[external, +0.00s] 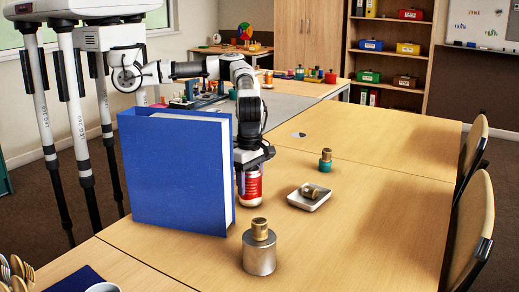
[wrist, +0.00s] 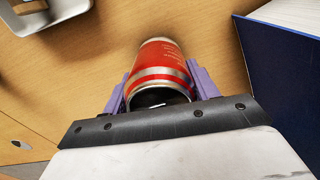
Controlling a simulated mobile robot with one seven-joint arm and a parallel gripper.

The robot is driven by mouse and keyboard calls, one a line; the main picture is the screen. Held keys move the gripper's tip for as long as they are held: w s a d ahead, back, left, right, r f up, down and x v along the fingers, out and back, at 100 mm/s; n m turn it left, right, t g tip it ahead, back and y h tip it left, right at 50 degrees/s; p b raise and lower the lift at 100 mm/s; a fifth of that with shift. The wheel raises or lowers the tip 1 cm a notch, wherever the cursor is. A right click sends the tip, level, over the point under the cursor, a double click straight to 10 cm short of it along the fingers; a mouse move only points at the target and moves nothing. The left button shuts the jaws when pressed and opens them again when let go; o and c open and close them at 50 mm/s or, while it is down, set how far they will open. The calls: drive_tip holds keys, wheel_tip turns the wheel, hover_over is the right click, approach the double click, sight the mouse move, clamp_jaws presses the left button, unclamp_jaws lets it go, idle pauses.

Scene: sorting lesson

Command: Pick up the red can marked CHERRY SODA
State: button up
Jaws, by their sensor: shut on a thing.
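The red can (external: 252,182) with white bands stands on or just above the wooden table, beside the blue binder; I cannot tell whether its base touches the wood. Its lettering is too small to read. My gripper (external: 249,166) is over the can from above, and the can's upper part is hidden by it in the external view. In the wrist view the can (wrist: 161,70) sits between the two purple fingers of my gripper (wrist: 160,88), which are shut on its sides. The can's top rim faces the camera.
A large blue binder (external: 175,170) stands upright close left of the can. A metal cylinder with a brass knob (external: 259,255) stands in front. A white dish (external: 309,199) and a teal-based weight (external: 325,163) lie to the right. Chairs (external: 469,230) line the right edge.

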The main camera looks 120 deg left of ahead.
drive_tip(key=shift+c, duration=0.6)
drive_tip(key=shift+r, duration=0.15)
